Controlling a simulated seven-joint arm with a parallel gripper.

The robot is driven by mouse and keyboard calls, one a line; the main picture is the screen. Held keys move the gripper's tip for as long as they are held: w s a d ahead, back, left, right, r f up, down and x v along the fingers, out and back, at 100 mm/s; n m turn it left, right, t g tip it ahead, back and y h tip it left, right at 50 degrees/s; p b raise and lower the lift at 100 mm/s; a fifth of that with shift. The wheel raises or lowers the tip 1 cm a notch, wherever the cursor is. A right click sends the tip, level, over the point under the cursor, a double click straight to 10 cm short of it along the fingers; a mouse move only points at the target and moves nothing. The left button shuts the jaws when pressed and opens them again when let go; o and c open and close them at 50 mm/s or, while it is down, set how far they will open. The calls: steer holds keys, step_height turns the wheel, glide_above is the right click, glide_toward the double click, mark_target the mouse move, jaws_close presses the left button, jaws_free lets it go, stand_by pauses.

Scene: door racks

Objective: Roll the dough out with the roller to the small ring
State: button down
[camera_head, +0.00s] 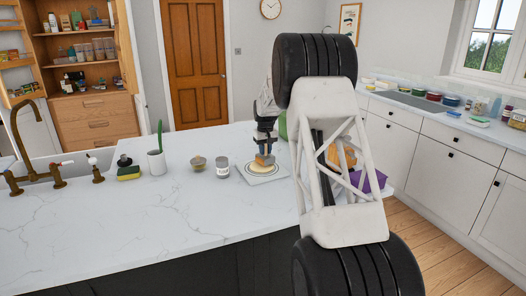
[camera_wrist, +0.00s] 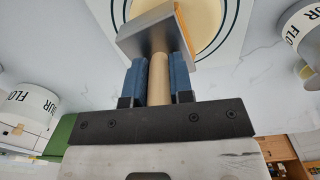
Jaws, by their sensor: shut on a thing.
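My gripper (camera_wrist: 158,82) is shut on the upright wooden handle of the roller (camera_wrist: 158,72), between its two blue fingers. The roller's grey metal frame is in front of the fingers, with an orange-brown edge beside it. The pale yellow dough (camera_wrist: 203,20) lies beyond it on the white mat (camera_wrist: 249,28). In the wrist view the dough's visible edge lies inside a dark ring line; the rest is hidden or cut off. In the head view the roller (camera_head: 265,160) is over the dough on the mat (camera_head: 276,177). I cannot tell whether they touch.
A small labelled jar (camera_head: 223,170) and a glass jar (camera_head: 198,164) stand left of the mat. A white holder (camera_head: 156,163) and a sponge (camera_head: 128,173) are farther left by the sink. Purple and orange things (camera_head: 370,181) show behind my arm. The front left counter is clear.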

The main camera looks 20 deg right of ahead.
steer(key=shift+d+f, duration=0.1)
steer(key=shift+d, duration=0.3)
steer(key=shift+s+a, duration=0.15)
steer(key=shift+a, duration=0.55)
steer(key=shift+s+a, duration=0.15)
steer(key=shift+a, duration=0.5)
steer(key=shift+a, duration=0.1)
steer(key=shift+s+a, duration=0.25)
steer(key=shift+a, duration=0.7)
steer(key=shift+r, duration=3)
